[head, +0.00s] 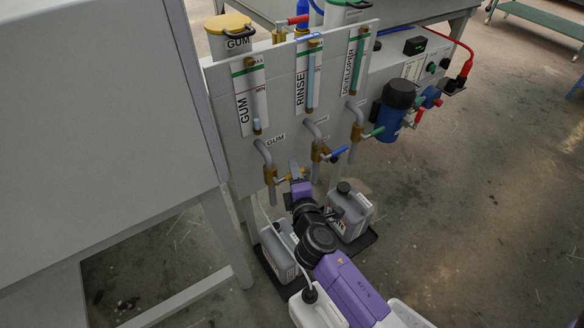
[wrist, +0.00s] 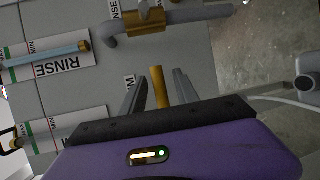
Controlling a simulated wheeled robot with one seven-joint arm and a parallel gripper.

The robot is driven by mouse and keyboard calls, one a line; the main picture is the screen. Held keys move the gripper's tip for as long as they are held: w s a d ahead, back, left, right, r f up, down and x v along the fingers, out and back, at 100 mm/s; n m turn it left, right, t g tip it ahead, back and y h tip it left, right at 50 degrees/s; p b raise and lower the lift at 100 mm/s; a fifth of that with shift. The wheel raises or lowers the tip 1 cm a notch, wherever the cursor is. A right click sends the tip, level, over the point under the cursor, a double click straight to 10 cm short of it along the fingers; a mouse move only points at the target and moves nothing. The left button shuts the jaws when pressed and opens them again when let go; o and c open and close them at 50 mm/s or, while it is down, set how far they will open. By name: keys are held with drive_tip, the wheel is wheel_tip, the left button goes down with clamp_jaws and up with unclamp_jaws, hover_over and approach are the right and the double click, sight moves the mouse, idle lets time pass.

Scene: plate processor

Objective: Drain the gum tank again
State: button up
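The gum tank (head: 228,44) with its yellow lid stands behind the panel at the upper left. Its GUM gauge (head: 250,95) shows a short pale-blue column near the bottom. Below it, the grey gum pipe runs down to a brass valve (head: 270,176) with a yellow handle (head: 283,179). My gripper (head: 296,173) is at this handle. In the wrist view, the yellow handle (wrist: 159,88) stands between the two fingers of my gripper (wrist: 157,88), with narrow gaps on both sides. The fingers are apart, and the handle's tip is level with them or slightly beyond.
The rinse valve's blue handle (head: 339,152) and the developer valve's green handle (head: 376,132) are to the right. Grey canisters (head: 279,252) and (head: 350,212) stand on a black tray below. A blue pump filter (head: 392,120) juts from the panel. Open floor lies right.

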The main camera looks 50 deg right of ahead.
drive_tip(key=shift+x, duration=1.35)
clamp_jaws()
idle(0.4)
